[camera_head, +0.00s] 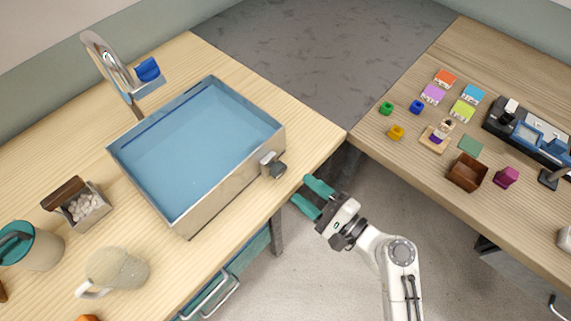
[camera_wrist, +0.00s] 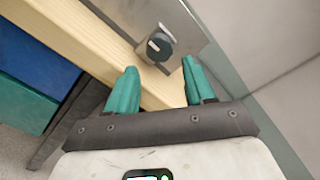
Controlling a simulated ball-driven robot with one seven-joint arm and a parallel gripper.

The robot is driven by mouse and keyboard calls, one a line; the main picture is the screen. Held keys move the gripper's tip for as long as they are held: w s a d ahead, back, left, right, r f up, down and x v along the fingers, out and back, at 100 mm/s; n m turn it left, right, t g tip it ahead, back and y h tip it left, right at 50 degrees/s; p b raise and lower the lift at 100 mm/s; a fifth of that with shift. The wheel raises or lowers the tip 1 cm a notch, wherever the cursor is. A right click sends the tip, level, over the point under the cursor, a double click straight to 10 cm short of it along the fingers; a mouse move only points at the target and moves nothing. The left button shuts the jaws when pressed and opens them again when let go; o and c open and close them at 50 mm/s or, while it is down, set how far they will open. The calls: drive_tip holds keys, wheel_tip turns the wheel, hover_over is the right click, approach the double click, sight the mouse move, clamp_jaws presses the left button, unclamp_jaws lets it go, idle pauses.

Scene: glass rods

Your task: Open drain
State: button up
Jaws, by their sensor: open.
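A metal basin (camera_head: 240,165) filled with blue water stands on the left wooden table. On its near right wall is a drain fitting with a dark round knob (camera_head: 277,170). The knob also shows in the wrist view (camera_wrist: 158,47), on the metal wall, with a light mark across its face. My gripper (camera_head: 309,195) has teal fingers, spread open and empty. It is just off the table's edge, to the lower right of the knob and apart from it. In the wrist view the knob lies beyond and between the fingertips (camera_wrist: 160,72).
A curved metal stand (camera_head: 108,65) with a blue part is behind the basin. A box of pale balls (camera_head: 84,205), a glass mug (camera_head: 118,270) and a teal-lidded jug (camera_head: 38,248) stand at left. The right table (camera_head: 400,165) holds several small coloured items.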

sight(281, 173)
drive_tip(key=p+x, duration=0.1)
drive_tip(key=x, duration=0.7)
drive_tip(key=shift+a, duration=0.15)
drive_tip(key=shift+c, duration=0.4)
drive_tip(key=c, duration=0.7)
